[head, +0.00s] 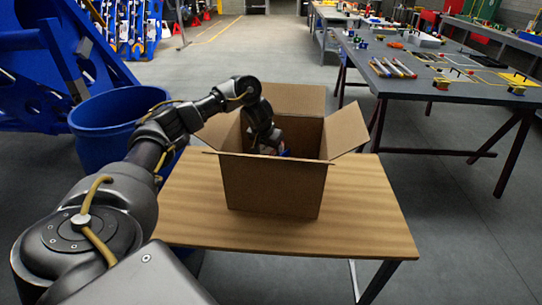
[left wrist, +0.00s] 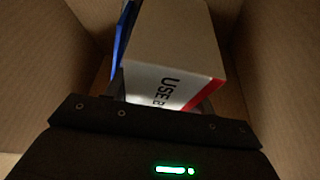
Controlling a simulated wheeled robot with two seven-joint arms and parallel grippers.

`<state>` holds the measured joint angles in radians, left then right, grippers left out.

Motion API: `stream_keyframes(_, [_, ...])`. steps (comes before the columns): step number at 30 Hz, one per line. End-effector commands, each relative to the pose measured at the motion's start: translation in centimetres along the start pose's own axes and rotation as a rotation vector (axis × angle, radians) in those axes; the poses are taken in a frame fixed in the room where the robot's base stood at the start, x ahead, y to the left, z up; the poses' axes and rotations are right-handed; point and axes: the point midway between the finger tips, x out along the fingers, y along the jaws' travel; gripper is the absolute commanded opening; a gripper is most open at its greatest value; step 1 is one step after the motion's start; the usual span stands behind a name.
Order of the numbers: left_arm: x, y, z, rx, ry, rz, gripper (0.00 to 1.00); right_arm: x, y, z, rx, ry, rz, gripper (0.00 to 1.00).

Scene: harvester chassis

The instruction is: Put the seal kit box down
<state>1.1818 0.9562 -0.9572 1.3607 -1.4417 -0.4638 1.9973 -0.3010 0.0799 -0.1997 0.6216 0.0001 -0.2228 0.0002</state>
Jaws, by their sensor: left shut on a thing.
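My left arm reaches into an open cardboard box (head: 272,185) that stands on a small wooden table (head: 370,215). In the left wrist view the seal kit box (left wrist: 172,60) is a pale carton with a white label, a red stripe and black print. My left gripper (left wrist: 165,100) is shut on it, inside the cardboard box. The fingertips are mostly hidden by the carton. In the head view only a small bit of red, white and blue shows past the box's front wall. I cannot tell whether the carton touches the bottom. My right gripper is not in view.
A blue object (left wrist: 124,35) lies beside the carton inside the cardboard box. The cardboard box's flaps (head: 346,129) stand open. A blue barrel (head: 105,125) stands left of the table. A long dark workbench (head: 440,75) with tools is at the right.

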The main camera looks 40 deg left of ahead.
Motion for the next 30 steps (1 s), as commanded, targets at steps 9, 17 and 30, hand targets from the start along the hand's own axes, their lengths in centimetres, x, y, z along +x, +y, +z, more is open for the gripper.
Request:
stream_keyframes(9, [1.3,-0.1,0.5,-0.002,0.003,0.0,0.22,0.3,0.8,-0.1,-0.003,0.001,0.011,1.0])
stream_keyframes(17, [1.8,-0.1,0.8,-0.002,0.001,0.0,0.22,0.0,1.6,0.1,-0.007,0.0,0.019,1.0])
stream_keyframes(30, [2.4,0.0,1.0,-0.001,0.001,0.0,0.63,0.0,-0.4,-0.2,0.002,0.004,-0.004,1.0])
